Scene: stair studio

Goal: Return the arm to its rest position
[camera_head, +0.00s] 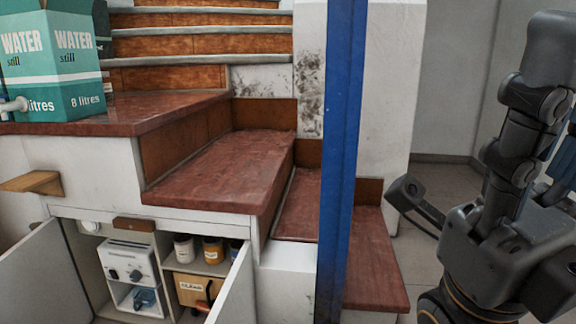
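My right arm (520,150) stands folded and upright at the right edge of the view, its dark links close to the camera. My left arm and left gripper are not in view.
A blue post (341,160) stands before red-topped steps (225,172). A green water box (60,65) sits on the upper left landing. Below, an open cabinet (105,232) holds a white appliance (130,270) and jars (213,250). Open floor (440,180) lies behind my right arm.

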